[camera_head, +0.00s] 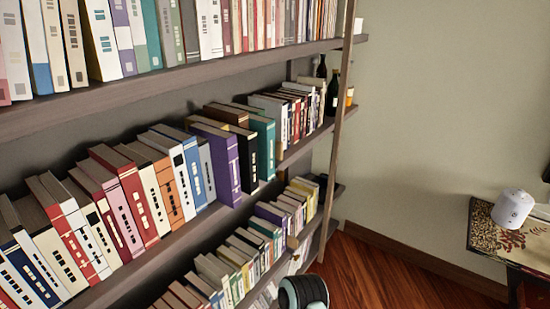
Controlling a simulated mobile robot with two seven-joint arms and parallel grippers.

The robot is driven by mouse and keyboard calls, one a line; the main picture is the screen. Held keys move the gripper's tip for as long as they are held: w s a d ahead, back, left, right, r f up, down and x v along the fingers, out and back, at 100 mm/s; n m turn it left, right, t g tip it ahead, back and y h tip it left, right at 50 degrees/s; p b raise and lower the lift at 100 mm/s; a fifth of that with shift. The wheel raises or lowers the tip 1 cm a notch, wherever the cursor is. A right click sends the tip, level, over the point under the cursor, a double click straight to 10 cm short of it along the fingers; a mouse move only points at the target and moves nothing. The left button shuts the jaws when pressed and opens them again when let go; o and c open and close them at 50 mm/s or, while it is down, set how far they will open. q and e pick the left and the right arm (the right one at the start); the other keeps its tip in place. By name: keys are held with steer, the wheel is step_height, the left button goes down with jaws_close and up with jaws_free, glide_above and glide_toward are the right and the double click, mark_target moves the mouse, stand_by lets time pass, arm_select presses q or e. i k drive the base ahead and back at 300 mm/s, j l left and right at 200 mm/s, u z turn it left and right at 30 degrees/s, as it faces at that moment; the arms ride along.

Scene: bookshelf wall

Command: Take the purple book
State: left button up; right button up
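A purple book (225,168) stands upright on the middle shelf (190,240), its spine facing out. It sticks out a little further than the white and blue books on its left. A black book (245,158) stands on its right. Other purple-spined books show on the upper shelf (122,35) and on the lower shelf (268,213).
Rows of upright books fill much of the shelves. Dark bottles (333,92) stand at the middle shelf's far end, near a wooden upright (338,130). A side table (485,232) with a white rounded object (513,208) is at right. Wooden floor (375,275) lies between.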

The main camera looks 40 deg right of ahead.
mark_target(222, 143)
steer(key=z, duration=1.1)
